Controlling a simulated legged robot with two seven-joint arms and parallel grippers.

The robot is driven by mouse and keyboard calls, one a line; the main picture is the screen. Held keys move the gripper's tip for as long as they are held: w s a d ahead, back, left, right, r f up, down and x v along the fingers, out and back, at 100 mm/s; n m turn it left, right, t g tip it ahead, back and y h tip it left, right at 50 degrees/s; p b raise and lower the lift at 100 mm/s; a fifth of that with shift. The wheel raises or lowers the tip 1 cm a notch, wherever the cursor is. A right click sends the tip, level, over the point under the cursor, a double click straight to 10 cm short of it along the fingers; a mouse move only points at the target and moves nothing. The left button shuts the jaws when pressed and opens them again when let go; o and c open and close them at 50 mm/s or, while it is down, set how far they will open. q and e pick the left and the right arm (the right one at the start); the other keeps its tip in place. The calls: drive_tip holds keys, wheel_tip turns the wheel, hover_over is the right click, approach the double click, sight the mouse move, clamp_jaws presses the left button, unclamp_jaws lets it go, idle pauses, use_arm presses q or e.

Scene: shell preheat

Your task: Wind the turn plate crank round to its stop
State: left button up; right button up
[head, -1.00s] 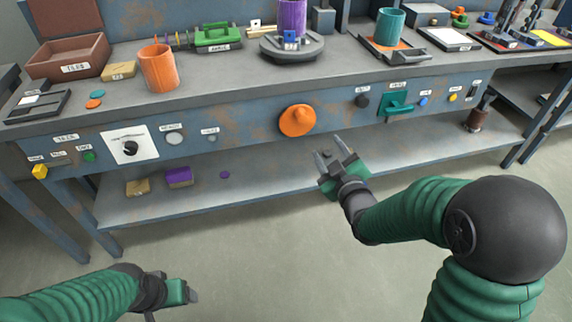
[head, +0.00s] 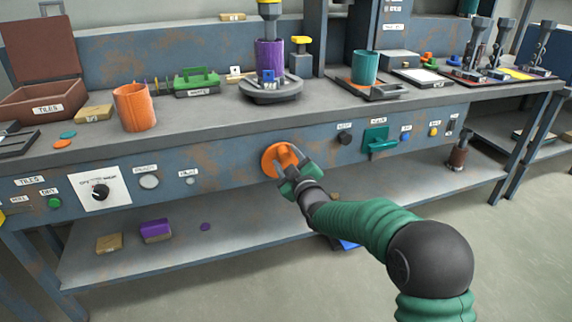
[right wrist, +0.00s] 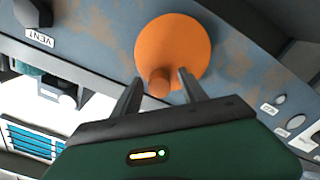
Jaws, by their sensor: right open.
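The orange crank (head: 269,161) is a round disc with a stubby knob on the front panel of the bench, below the turn plate. In the right wrist view, the disc (right wrist: 172,45) fills the upper middle and its knob (right wrist: 159,83) points towards me. My right gripper (head: 286,158) is open at the crank. In the wrist view its fingers (right wrist: 159,77) lie to either side of the knob, and I cannot tell whether they touch it. The dark round turn plate (head: 270,97) carries a purple cylinder (head: 270,58). My left gripper is out of view.
An orange cup (head: 134,106) stands on the bench top. The lower shelf (head: 250,225) holds small blocks. The panel beside the crank is clear.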

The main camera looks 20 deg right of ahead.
drive_tip(key=shift+w, duration=0.45)
clamp_jaws()
